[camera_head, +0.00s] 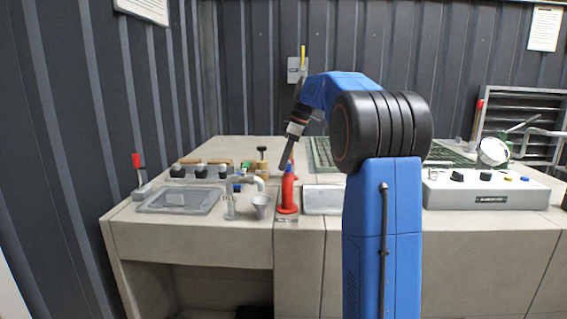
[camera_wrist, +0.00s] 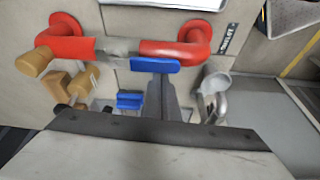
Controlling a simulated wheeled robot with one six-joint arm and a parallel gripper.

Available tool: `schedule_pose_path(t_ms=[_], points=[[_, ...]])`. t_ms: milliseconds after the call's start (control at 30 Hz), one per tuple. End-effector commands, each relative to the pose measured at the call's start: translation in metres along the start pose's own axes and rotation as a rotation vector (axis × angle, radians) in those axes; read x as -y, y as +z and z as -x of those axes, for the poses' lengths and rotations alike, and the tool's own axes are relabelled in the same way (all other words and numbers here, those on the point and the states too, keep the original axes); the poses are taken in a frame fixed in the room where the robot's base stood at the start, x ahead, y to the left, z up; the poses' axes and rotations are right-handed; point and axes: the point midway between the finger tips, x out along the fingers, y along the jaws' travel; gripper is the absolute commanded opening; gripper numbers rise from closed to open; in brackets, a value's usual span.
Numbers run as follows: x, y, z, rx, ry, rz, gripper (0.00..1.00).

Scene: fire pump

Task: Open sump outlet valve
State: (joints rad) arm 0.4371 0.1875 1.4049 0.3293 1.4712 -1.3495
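A red pipe (camera_head: 289,192) rises from a flange on the worktop, with a blue lever (camera_head: 288,169) at its top. In the wrist view the red pipe (camera_wrist: 175,49) arches between two flanges, with a grey section in its middle. The blue lever (camera_wrist: 155,65) lies beside it, roughly along the pipe. My gripper (camera_head: 281,165) points down right at the lever. In the wrist view the dark grey fingers of my gripper (camera_wrist: 160,80) end at the lever, seeming to meet or overlap it. Contact and finger gap cannot be made out.
A metal funnel (camera_head: 261,206) and a curved tap (camera_head: 255,181) stand close left of the pipe. Wooden-handled valves (camera_wrist: 60,84) are nearby. A sink cover (camera_head: 180,200) lies left, a control box (camera_head: 485,191) right. A corrugated wall (camera_head: 260,80) stands behind.

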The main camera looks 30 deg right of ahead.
Motion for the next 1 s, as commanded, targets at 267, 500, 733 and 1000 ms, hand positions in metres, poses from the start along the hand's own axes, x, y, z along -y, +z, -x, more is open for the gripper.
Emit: schedule_pose_path(t_ms=[267, 500, 733, 1000], points=[[0.003, -0.016, -0.006, 0.003, -0.001, 0.001, 0.00], [0.007, -0.041, -0.002, 0.000, 0.004, -0.002, 0.00], [0.006, -0.040, 0.038, 0.000, 0.004, -0.002, 0.00], [0.005, -0.040, 0.075, 0.000, 0.003, -0.002, 0.00]])
